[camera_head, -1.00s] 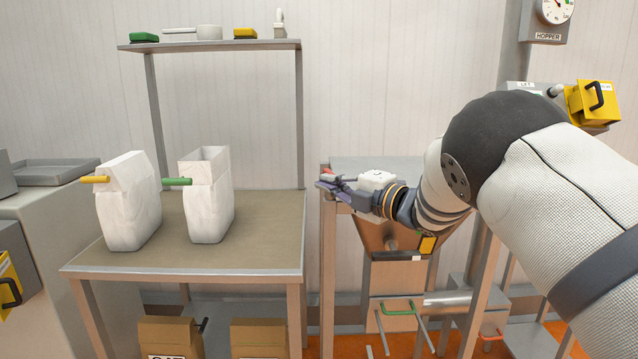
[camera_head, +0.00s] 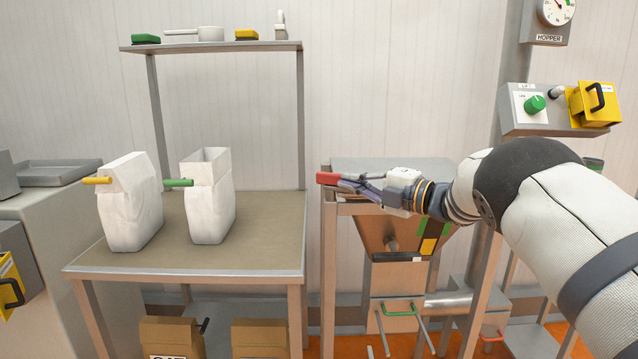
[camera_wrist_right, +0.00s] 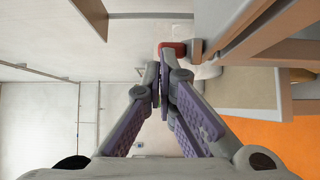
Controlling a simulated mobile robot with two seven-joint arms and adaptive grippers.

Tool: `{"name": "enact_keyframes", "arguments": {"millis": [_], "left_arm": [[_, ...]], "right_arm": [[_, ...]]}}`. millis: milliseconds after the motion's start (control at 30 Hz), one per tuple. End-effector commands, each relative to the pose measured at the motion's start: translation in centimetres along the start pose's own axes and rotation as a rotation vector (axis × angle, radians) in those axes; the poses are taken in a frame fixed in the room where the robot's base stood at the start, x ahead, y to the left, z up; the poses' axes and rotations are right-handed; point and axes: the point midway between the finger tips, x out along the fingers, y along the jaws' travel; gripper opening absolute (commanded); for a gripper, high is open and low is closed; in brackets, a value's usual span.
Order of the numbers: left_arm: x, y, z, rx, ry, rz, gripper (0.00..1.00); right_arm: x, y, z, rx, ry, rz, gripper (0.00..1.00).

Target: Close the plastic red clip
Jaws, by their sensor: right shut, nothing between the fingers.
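A small red piece (camera_head: 327,178), which looks like the red clip, is at the left front corner of the metal hopper stand in the head view. It also shows in the right wrist view as a bent red bar (camera_wrist_right: 172,48), just beyond the fingertips. My right gripper (camera_head: 345,182) points left at it, fingers together and empty. In the right wrist view the shut fingertips (camera_wrist_right: 160,85) are close to the red piece; I cannot tell whether they touch it. The finger tips hide part of its surroundings. My left gripper is not in view.
Two white bags, one with a yellow bar (camera_head: 97,181) and one with a green bar (camera_head: 178,183), stand on a table (camera_head: 270,256). The hopper (camera_head: 400,232) is under my right gripper. A control box (camera_head: 540,118) is behind my right arm.

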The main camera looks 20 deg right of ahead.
Motion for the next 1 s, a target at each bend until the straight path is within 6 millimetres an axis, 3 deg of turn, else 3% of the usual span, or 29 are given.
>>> {"name": "enact_keyframes", "arguments": {"millis": [1000], "left_arm": [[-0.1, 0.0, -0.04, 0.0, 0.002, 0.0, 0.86]], "right_arm": [[-0.06, -0.03, 0.89, 0.0, 0.0, 0.0, 0.0]]}}
